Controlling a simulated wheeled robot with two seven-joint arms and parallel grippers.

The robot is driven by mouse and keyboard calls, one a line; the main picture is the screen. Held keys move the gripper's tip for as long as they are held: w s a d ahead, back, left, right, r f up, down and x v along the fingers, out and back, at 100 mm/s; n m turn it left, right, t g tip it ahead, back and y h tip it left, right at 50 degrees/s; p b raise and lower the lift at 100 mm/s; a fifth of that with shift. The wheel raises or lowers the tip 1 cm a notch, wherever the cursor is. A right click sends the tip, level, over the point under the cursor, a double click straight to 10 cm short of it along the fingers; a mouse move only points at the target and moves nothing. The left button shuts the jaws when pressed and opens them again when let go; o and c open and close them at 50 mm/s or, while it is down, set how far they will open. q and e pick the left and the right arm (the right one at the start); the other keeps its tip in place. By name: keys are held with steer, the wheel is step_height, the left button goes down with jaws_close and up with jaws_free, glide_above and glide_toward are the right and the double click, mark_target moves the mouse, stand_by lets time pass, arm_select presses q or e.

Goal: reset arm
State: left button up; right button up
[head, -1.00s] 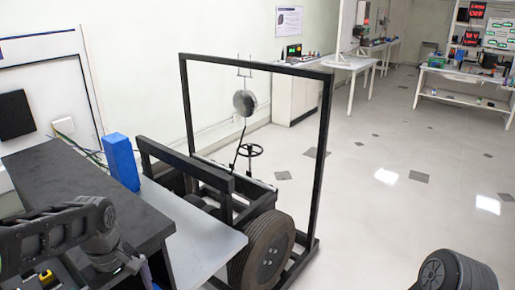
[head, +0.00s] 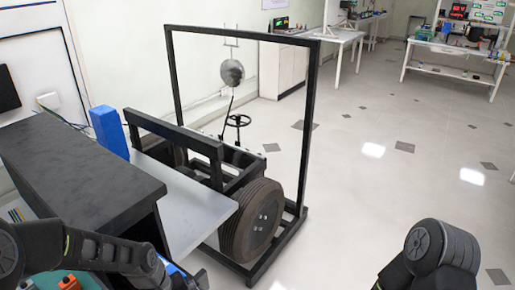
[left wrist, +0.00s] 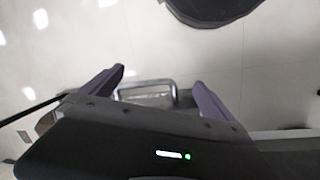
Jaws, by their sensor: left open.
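My left arm (head: 90,247) crosses the lower left corner of the head view, below the dark bench; its gripper is not seen there. In the left wrist view my left gripper (left wrist: 160,80) is open, its two purple fingers apart. Pale floor shows beyond the fingertips, and I see nothing held. A shiny rectangular rim shows behind the gap between the fingers; I cannot tell what it is. My right arm (head: 435,255) shows as a dark rounded link at the lower right of the head view. Its gripper is out of view.
The chassis rig has a black upright frame (head: 312,110), a wheel (head: 250,220) and a steering wheel (head: 237,121). The floor (head: 370,190) to the right is clear.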

arm_select(q)
steer(key=s+d+f+m+b, duration=0.1)
steer(key=s+d+f, duration=0.3)
steer(key=f, duration=0.3)
steer(key=s+d+f+m+h+b, duration=0.1)
steer(key=s+d+f+m+b, duration=0.1)
steer(key=s+d+f, duration=0.2)
steer(key=s+d+f+m+b, duration=0.1)
steer(key=s+d+f, duration=0.3)
steer(key=s+f, duration=0.3)
step_height(320, 180, down, 3)
steer(key=shift+d+r+m+h, duration=0.1)
steer(key=shift+d+m+h, duration=0.2)
steer(key=shift+d, duration=0.05)
steer(key=shift+w, duration=0.1)
steer(key=shift+c, duration=0.2)
